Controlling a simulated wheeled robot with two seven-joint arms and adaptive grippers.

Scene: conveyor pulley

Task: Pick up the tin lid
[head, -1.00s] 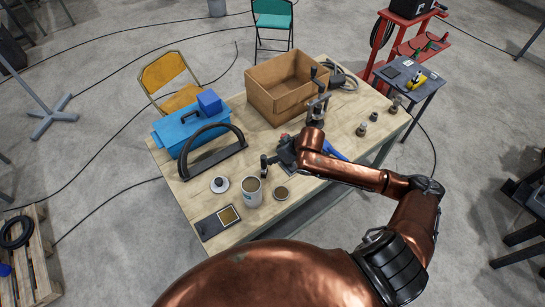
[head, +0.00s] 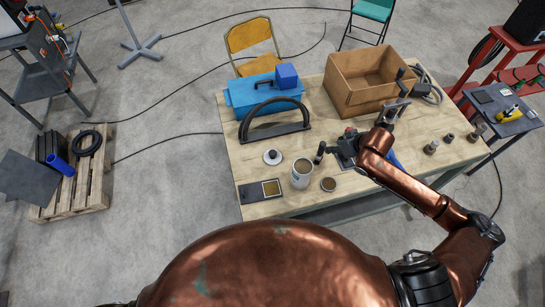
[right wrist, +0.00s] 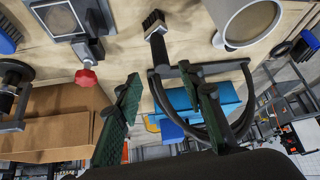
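A small round disc (head: 328,184) with a pale rim and brownish face lies flat on the wooden table, right of the open-topped white tin (head: 302,173); it looks like the tin lid. The tin also shows at the top of the right wrist view (right wrist: 248,20), where I cannot make out the lid. My right gripper (head: 392,112) is above the table near the cardboard box, behind and right of the lid, well apart from it. In the right wrist view its two green-padded fingers (right wrist: 164,82) are spread with nothing held. My left gripper is not in view.
A white round piece with dark knob (head: 272,157) and a dark plate (head: 251,192) lie left of the tin. A brush (head: 319,152) stands behind it. The blue toolbox (head: 262,92), black curved frame (head: 274,122) and cardboard box (head: 368,80) fill the back.

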